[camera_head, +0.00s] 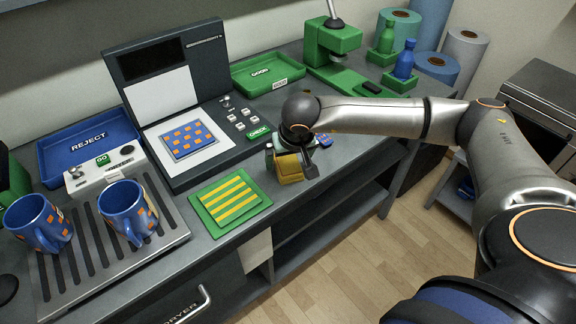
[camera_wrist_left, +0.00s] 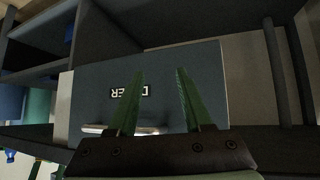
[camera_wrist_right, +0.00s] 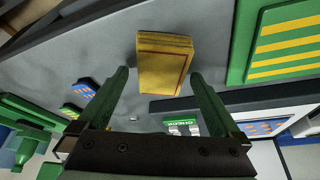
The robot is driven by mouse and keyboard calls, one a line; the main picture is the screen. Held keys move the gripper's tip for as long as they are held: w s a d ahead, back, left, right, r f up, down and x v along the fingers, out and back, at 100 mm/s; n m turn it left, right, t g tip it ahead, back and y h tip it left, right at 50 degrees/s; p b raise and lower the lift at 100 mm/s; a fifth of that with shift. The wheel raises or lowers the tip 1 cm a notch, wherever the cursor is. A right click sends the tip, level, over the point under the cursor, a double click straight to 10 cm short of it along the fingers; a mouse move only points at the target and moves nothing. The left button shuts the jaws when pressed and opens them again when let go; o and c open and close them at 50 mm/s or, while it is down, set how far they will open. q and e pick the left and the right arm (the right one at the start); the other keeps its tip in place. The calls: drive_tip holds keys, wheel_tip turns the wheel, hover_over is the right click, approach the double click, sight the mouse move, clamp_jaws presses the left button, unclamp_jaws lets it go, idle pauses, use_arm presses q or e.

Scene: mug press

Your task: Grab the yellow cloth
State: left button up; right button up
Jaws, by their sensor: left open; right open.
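The yellow cloth (camera_head: 289,168) is a small folded block near the front edge of the grey counter, right of the green mat. It also shows in the right wrist view (camera_wrist_right: 163,63), just beyond the fingertips. My right gripper (camera_head: 291,160) is open above and beside the cloth, its fingers partly hiding it in the head view.
The green mat with a yellow-striped sheet (camera_head: 230,201) lies left of the cloth. The check station (camera_head: 240,160) stands behind it. Two blue mugs (camera_head: 128,208) stand on a slotted tray (camera_head: 170,237) at left. A blue and orange patterned piece (camera_wrist_right: 84,89) lies near the cloth.

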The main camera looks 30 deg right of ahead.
drive_tip(key=shift+f+b, duration=0.25)
drive_tip(key=shift+b, duration=0.05)
drive_tip(key=shift+c, duration=0.2)
drive_tip(key=c, duration=1.4)
drive_tip(key=shift+r, duration=0.15)
